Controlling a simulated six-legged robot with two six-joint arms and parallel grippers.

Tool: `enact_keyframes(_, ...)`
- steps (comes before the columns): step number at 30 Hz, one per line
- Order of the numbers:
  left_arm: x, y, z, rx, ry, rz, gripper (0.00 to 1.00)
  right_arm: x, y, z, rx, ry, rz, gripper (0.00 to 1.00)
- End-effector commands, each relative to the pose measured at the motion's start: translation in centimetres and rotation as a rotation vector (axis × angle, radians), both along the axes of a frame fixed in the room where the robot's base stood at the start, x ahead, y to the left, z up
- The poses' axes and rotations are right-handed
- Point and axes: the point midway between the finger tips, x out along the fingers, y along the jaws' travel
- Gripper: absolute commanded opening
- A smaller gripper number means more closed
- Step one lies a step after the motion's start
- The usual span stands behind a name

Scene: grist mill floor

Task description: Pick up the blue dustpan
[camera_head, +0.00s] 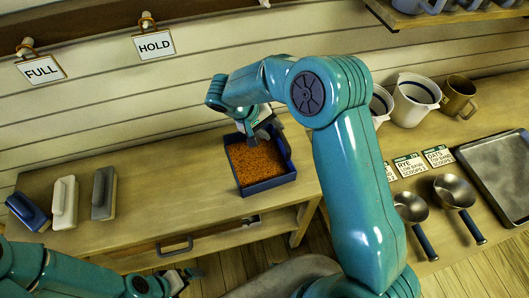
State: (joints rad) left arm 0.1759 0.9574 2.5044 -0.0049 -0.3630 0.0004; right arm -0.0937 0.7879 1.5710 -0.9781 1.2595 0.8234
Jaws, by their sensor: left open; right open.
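The blue dustpan (268,186), a dark blue square pan with raised walls, sits on the wooden bench and holds a layer of orange grain (255,162). My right gripper (258,132) is open, pointing down at the pan's far edge. It covers part of that edge, so I cannot tell whether the fingers touch it or whether a handle lies between them. My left gripper (180,279) is open and empty at the bottom left, in front of the bench and well away from the pan.
A blue brush (27,210), a white one (65,202) and a grey one (104,192) lie at the bench's left. Signs hang on the wall.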

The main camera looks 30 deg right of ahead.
Motion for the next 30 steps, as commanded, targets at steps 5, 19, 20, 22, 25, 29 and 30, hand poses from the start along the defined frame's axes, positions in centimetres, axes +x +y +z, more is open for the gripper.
enact_keyframes(5, 0.0, 0.0, 0.5, 0.0, 0.0, 0.0, 1.0, -0.1, -0.7, -0.9, 0.0, 0.001, 0.0, 0.42)
enact_keyframes(19, 0.0, 0.0, 2.2, 0.0, 0.0, 0.0, 1.0, -0.5, -3.5, -4.8, 0.001, -0.001, 0.002, 0.42)
enact_keyframes(20, 0.0, 0.0, 2.2, 0.0, 0.0, 0.0, 1.0, -0.5, -3.5, -4.8, 0.001, -0.001, 0.002, 0.42)
enact_keyframes(22, 0.0, 0.0, 2.2, 0.0, 0.001, 0.0, 1.0, -0.5, -3.5, -4.8, 0.001, -0.001, 0.002, 0.42)
enact_keyframes(25, 0.0, 0.0, 2.2, 0.0, 0.001, 0.0, 1.0, -0.5, -3.5, -4.8, 0.001, -0.001, 0.002, 0.13)
enact_keyframes(29, 0.0, 0.0, 2.2, 0.0, 0.0, 0.0, 1.0, -0.5, -3.5, -4.8, 0.002, -0.001, 0.001, 0.0)
enact_keyframes(30, 0.0, 0.0, 2.2, 0.0, 0.0, 0.0, 1.0, -0.5, -3.5, -4.8, 0.001, -0.001, 0.002, 0.0)
